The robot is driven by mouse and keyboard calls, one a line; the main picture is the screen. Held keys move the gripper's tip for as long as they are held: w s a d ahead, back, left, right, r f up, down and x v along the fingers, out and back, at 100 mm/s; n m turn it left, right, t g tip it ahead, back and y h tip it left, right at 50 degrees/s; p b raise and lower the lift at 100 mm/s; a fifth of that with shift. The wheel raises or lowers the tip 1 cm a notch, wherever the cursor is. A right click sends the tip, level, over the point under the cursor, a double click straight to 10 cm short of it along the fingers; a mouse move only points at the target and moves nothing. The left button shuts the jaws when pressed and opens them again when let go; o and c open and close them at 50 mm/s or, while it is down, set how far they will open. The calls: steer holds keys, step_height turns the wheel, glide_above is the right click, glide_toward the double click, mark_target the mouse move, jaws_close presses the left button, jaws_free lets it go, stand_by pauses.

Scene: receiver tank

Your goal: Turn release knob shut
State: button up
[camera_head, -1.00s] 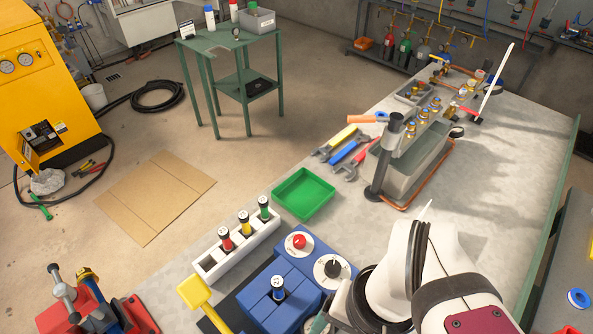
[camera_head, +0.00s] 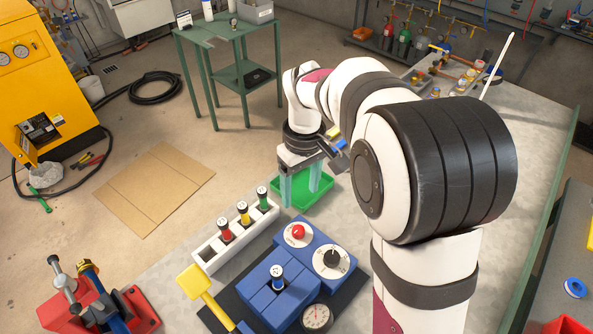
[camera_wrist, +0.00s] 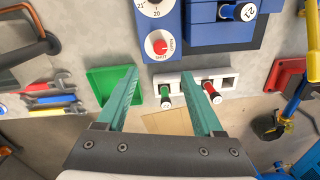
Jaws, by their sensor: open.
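A red knob (camera_head: 298,231) sits on a round white plate on the blue unit (camera_head: 265,298). It also shows in the wrist view (camera_wrist: 159,46), with small lettering around it. The exact angle of the knob is too small to tell. A black knob (camera_head: 332,258) on a numbered white dial is beside it. My gripper (camera_head: 301,192) is open and empty, with its pale green fingers pointing down near the green tray (camera_head: 328,196). In the wrist view its fingertips (camera_wrist: 159,76) are spread, with the red knob beyond the gap between them.
A white rack (camera_head: 211,256) with red, yellow and green-banded plugs stands left of the blue unit. A plug marked 21 (camera_head: 277,279) stands up from the unit. A yellow handle (camera_head: 195,281) and a gauge (camera_head: 316,317) are close by. Wrenches (camera_wrist: 45,100) lie beside the tray.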

mark_target(298, 229)
steer(key=f, duration=1.3)
steer(key=shift+s+a+f, duration=0.15)
steer(key=shift+s, duration=0.05)
jaws_close()
